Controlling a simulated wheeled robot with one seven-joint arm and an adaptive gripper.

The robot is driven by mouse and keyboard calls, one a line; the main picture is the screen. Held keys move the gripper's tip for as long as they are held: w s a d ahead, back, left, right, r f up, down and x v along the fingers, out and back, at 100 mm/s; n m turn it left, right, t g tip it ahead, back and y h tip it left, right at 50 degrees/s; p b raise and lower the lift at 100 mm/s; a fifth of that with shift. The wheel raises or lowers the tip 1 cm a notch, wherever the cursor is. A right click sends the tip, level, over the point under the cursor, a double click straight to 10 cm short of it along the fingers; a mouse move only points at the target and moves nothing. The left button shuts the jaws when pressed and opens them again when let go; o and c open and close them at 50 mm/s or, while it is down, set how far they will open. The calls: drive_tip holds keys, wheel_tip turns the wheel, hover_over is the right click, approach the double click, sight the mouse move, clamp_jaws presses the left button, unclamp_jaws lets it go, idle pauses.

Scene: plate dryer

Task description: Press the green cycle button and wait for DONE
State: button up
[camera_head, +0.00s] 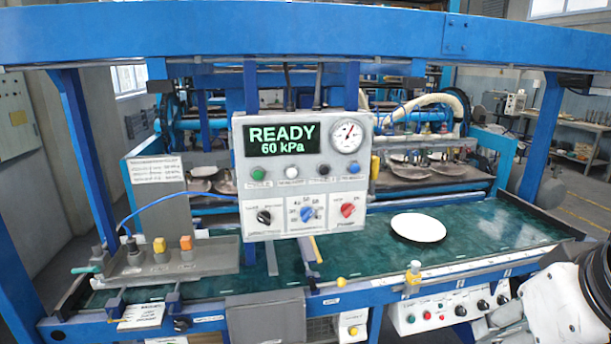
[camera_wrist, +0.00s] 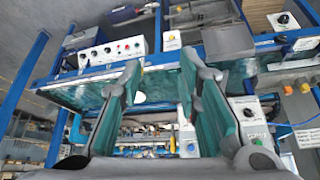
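The control box (camera_head: 240,135) hangs over the green table in the head view. Its display (camera_head: 282,139) reads READY 60 kPa. The green cycle button (camera_head: 257,174) is at the left end of a button row, beside a white button (camera_head: 291,172), a dark button (camera_head: 324,171) and a blue button (camera_head: 352,168). My gripper (camera_wrist: 160,62) is open and empty in the wrist view, its two green-padded fingers spread apart. It is away from the control box, which shows partly behind the right finger.
A white plate (camera_head: 419,228) lies on the green table (camera_head: 490,222). A blue beam (camera_head: 230,35) crosses above. Yellow and orange buttons stand on a grey bracket (camera_head: 200,262) at left. A lower button panel (camera_head: 450,308) is at the front right, near my arm.

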drive_tip(key=shift+c, duration=0.2)
clamp_jaws()
idle(1.2)
